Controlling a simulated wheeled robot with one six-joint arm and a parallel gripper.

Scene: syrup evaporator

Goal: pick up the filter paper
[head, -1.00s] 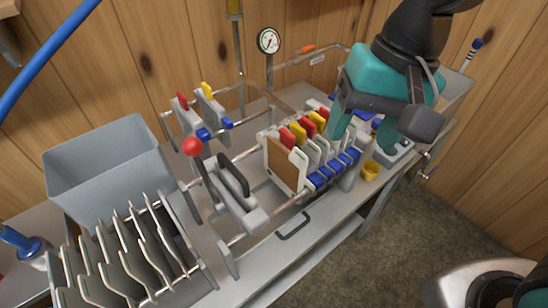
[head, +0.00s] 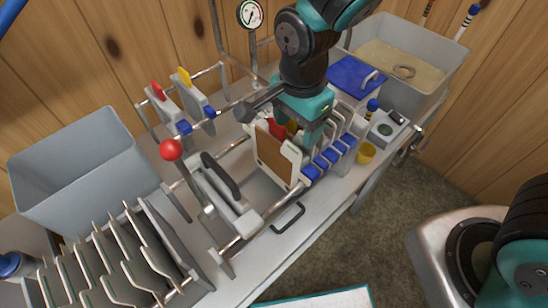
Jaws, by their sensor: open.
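No sheet is clearly recognisable as the filter paper. A brown sheet-like face (head: 276,157) in a white frame fronts the row of press plates (head: 325,150); I cannot tell whether it is paper or filter cake. A flat white thing with a teal edge (head: 320,299) is cut off at the bottom of the head view. My teal gripper (head: 290,130) points down over the near end of the plate row, close behind the brown face. It is open; its fingertips are partly hidden among the coloured tabs, and I cannot tell whether they touch a plate.
A rack of upright grey plates (head: 115,258) stands at lower left beside a grey bin (head: 80,165). A red-knobbed lever (head: 172,150) rises left of the press. A tan-filled tub (head: 400,62) is behind.

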